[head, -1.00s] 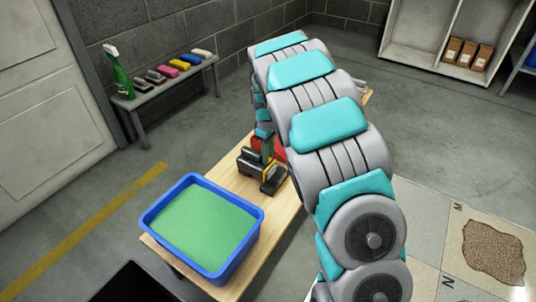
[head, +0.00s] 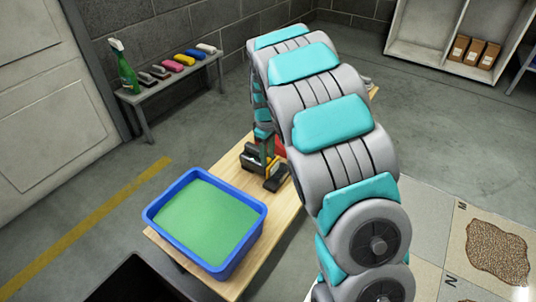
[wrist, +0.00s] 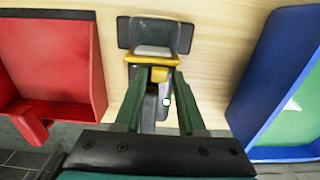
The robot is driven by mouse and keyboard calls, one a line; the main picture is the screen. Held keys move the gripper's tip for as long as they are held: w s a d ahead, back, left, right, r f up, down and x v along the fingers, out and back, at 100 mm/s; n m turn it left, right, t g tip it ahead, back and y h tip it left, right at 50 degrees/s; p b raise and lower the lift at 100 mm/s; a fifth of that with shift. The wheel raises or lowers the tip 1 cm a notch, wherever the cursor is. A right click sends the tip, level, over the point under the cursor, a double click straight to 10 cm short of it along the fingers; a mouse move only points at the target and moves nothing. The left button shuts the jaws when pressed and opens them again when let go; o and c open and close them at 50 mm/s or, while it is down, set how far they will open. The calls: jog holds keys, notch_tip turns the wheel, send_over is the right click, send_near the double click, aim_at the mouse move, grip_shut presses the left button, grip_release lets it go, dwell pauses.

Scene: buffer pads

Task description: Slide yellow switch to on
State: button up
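A dark device with a grey pad on top (wrist: 155,36) and a yellow band stands on the wooden table. A small yellow switch (wrist: 159,74) sticks out from its near side in the wrist view. My gripper (wrist: 160,76) has two green fingers, spread apart, with the yellow switch between their tips. Gaps show on both sides of the switch, so it looks ungripped. In the head view the device (head: 254,158) is partly covered by my gripper (head: 268,158) and arm, and the switch is hard to make out.
A red container (wrist: 45,60) lies left of the device in the wrist view. A blue tub (head: 152,213) with a green inside stands at the table's near end. A grey bench (head: 150,90) holds a spray bottle (head: 124,70) and several coloured brushes.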

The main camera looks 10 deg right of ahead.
aim_at(268, 159)
jog(key=shift+o, duration=1.2)
notch_tip(268, 159, up, 7)
jog(key=shift+r, duration=0.4)
